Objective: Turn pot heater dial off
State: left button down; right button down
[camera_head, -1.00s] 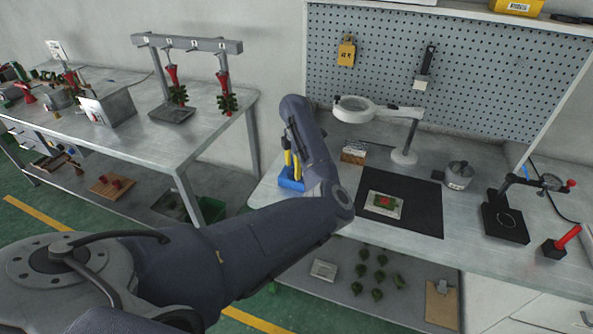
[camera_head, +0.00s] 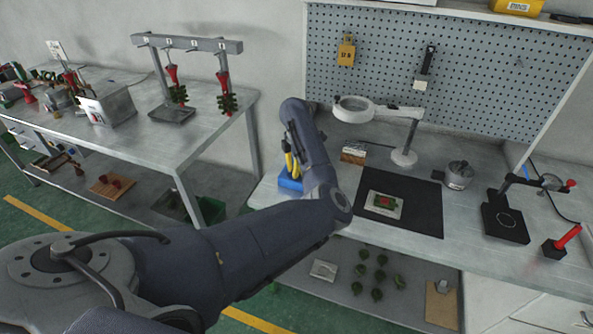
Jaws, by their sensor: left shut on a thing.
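A small round metal pot (camera_head: 458,175) with a lid stands on the right workbench, right of the black mat. A dial on it is too small to make out. My left arm (camera_head: 250,245) comes in from the lower left and bends upward at the front edge of this bench. My left gripper (camera_head: 292,148) is mostly hidden by the forearm; only dark parts show, near the yellow-handled tools (camera_head: 290,163). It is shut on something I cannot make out. It is well left of the pot and apart from it. My right gripper is not in view.
A magnifier lamp (camera_head: 405,157) stands behind the black mat (camera_head: 425,212). A blue holder (camera_head: 289,184) sits beside my forearm. A black stand (camera_head: 505,224) and a red-handled tool (camera_head: 567,238) are right of the pot. Another table (camera_head: 215,118) stands at left.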

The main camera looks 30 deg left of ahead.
pick_arm(q)
jog(key=shift+n, duration=0.3)
jog(key=n, duration=0.4)
jog(key=shift+n, duration=0.3)
jog(key=n, duration=0.4)
jog(key=shift+n, duration=0.3)
jog(key=n, duration=0.4)
jog(key=shift+n, duration=2.4)
jog(key=c, duration=1.1)
grip_release()
